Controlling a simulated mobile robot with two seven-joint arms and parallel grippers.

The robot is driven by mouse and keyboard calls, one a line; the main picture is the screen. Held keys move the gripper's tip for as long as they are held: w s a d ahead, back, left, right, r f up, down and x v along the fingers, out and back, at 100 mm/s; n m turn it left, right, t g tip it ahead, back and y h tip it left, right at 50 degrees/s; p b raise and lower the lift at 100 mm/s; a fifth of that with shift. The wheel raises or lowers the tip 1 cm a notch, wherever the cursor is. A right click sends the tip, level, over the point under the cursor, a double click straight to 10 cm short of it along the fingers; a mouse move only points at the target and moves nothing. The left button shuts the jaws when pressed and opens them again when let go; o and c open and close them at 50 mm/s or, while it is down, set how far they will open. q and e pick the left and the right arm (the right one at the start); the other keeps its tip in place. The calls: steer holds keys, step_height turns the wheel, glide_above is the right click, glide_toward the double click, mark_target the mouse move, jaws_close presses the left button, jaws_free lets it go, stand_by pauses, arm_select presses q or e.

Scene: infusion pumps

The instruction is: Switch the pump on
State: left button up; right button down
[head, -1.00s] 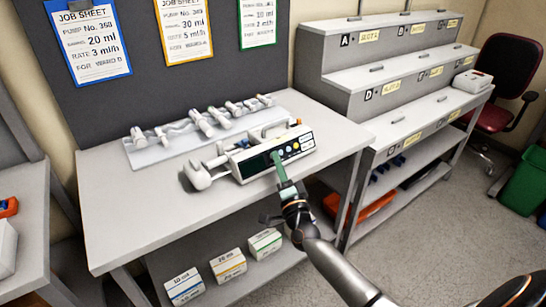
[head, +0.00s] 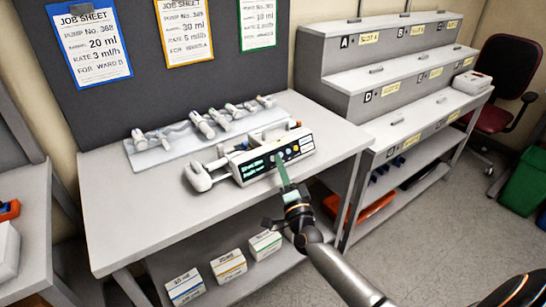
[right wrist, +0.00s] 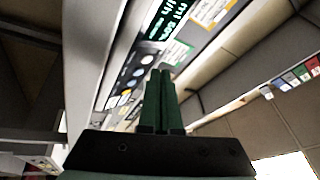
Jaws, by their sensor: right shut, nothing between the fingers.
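The pump (head: 272,158) lies on the front part of the grey table, a long white unit with a syringe carriage at its left end. Its dark display (head: 257,166) is lit with green text. To the right of the display is a group of round buttons (head: 294,149). My right gripper (head: 279,157) is shut and empty, its green fingertips at the pump's front panel beside the display's right end. In the right wrist view the shut fingers (right wrist: 160,74) point at the panel (right wrist: 133,72); whether they touch it I cannot tell. My left gripper is out of view.
A tray of syringes (head: 155,157) lies behind the pump. Job sheets (head: 183,30) hang on the dark board. Boxes (head: 228,264) stand on the lower shelf. A stepped slot rack (head: 345,80) is at the right. The table's left part is bare.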

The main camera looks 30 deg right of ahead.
steer(key=s+p, duration=0.1)
steer(key=s+r+p, duration=0.1)
steer(key=s, duration=0.1)
steer(key=s+r+p, duration=0.1)
steer(key=shift+s+d+p, duration=0.25)
steer(key=shift+p, duration=0.15)
stand_by(0.9)
steer(key=s+a+f+n+g+y, duration=0.5)
steer(key=s+a+f+n+y, duration=0.3)
steer(key=a+f+n, duration=0.4)
steer(key=s+a+f+n+g, duration=0.2)
steer(key=s+f, duration=0.3)
steer(key=s, duration=0.3)
steer(key=s+a+f+n+g+h, duration=0.1)
steer(key=s+a+f+n+g, duration=0.2)
steer(key=s, duration=0.5)
step_height(320, 180, down, 3)
steer(key=shift+s+r+n+g+p, duration=0.15)
steer(key=shift+s+n+g+p, duration=0.25)
steer(key=shift+n+g, duration=0.3)
